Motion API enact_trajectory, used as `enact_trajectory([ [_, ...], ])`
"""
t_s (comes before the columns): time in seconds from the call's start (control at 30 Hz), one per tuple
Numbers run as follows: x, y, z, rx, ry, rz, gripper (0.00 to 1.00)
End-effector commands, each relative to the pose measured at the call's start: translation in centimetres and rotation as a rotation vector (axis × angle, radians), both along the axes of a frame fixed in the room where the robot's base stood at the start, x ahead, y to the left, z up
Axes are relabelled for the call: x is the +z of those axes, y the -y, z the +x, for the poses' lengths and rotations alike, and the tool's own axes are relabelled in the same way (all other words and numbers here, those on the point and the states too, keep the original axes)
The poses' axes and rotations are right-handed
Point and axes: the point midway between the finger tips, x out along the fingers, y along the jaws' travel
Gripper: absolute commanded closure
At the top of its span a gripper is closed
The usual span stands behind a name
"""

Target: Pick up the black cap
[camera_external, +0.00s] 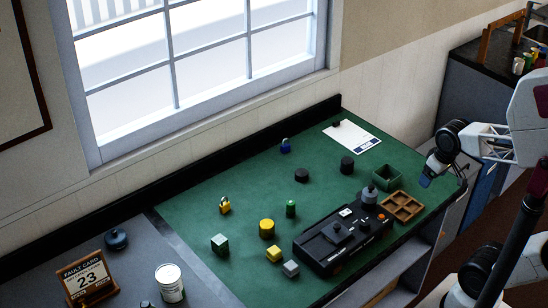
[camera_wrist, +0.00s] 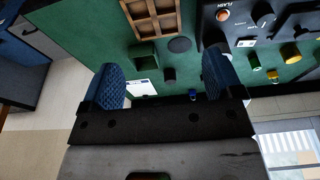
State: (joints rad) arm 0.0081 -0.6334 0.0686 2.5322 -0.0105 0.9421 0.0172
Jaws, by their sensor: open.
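Two low black round pieces stand on the green mat in the external view: a taller one (camera_external: 347,165) and a flatter one (camera_external: 302,175). I cannot tell for sure which is the black cap. A small dark knob (camera_external: 335,124) sits on the white sheet. My gripper (camera_external: 426,181) hangs above the mat's right edge, apart from these pieces. In the wrist view my gripper (camera_wrist: 162,78) has its blue fingers spread wide with nothing held. A dark round piece (camera_wrist: 168,75) shows between the fingers, farther off.
A green open box (camera_external: 386,177), a wooden divided tray (camera_external: 403,206) and a dark grey knobbed piece (camera_external: 369,194) stand nearest my gripper. A black control panel (camera_external: 325,248) lies in front. Yellow and green pieces and padlocks are spread leftward. The mat between them is clear.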

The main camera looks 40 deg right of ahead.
Motion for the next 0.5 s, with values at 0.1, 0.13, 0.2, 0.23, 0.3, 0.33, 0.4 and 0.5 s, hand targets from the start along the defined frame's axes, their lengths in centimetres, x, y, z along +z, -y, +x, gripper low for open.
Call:
enact_trajectory([
  [0.1,0.0,0.0,0.0,0.0,0.0,0.0,0.14],
  [0.13,0.0,0.0,0.0,0.0,0.0,0.0,0.14],
  [0.2,0.0,0.0,0.1,0.006,0.002,-0.002,0.14],
  [0.23,0.0,0.0,0.2,0.01,0.004,-0.005,0.14],
  [0.3,0.0,0.1,0.6,0.031,0.011,-0.014,0.14],
  [0.33,0.0,0.1,0.8,0.044,0.014,-0.02,0.14],
  [0.4,0.0,0.3,1.5,0.087,0.029,-0.04,0.14],
  [0.5,-0.1,0.5,3.1,0.178,0.058,-0.082,0.14],
])
